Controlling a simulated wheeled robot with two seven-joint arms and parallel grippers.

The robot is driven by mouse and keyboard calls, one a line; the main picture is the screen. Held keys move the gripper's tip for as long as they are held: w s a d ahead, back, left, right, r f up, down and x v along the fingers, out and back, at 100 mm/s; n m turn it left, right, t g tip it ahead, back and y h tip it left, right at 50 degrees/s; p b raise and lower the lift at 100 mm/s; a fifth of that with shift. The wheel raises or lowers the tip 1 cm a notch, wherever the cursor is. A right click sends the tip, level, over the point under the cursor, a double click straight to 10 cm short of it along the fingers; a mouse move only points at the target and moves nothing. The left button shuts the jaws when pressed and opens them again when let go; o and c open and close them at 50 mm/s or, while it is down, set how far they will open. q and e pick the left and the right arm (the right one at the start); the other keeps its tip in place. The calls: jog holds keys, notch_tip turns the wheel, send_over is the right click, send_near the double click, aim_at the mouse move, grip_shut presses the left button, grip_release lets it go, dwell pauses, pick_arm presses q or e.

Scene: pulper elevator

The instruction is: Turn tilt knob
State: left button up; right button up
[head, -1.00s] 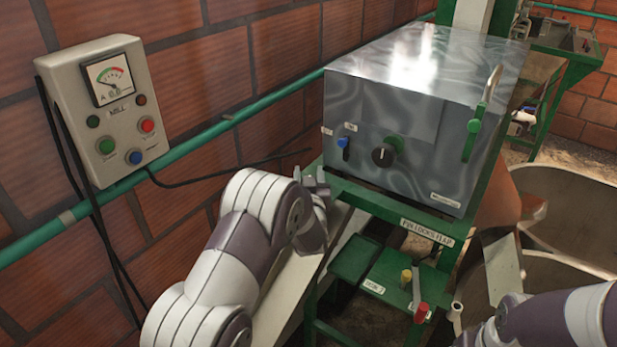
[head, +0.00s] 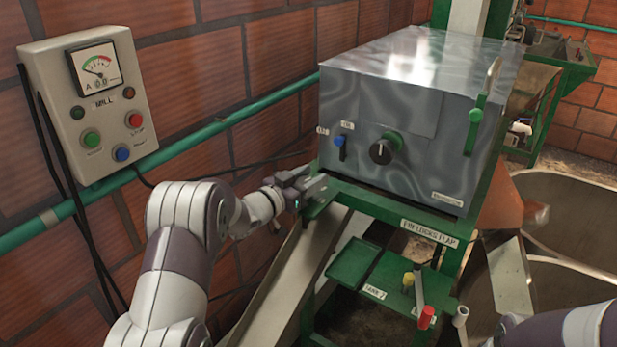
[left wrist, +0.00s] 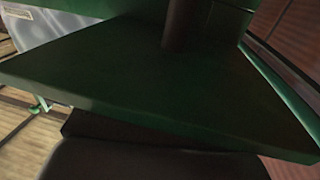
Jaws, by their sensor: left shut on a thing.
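A round black knob (head: 381,152) with a white pointer mark sits on the front of the metal box (head: 420,120). A green round part shows behind it. A blue-tipped switch (head: 341,143) is left of the knob. My left gripper (head: 312,186) is at the front left corner of the green frame, left of and below the knob and apart from it. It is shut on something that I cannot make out. The left wrist view shows a green plate (left wrist: 130,75) close up, above a dark, blurred shape. My right arm enters at the lower right; its gripper is not clear.
A mill control panel (head: 90,105) with a gauge and buttons hangs on the brick wall at left. A green pipe (head: 215,130) runs along the wall. Below the box are a red-tipped lever (head: 426,316) and a yellow knob (head: 408,280). Large round tanks (head: 575,215) stand at right.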

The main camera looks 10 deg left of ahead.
pick_arm(q)
jog(key=shift+s+d+m+g+h+p, duration=0.1)
jog(key=shift+m+g+h+p, duration=0.35)
jog(key=shift+m+g+h, duration=0.8)
jog(key=shift+h, duration=0.35)
jog(key=o, duration=1)
jog(key=shift+s+a, duration=0.25)
jog(key=b+v, duration=0.2)
jog(key=v, duration=1)
jog(key=shift+d+b, duration=0.15)
jog(key=shift+b, duration=0.25)
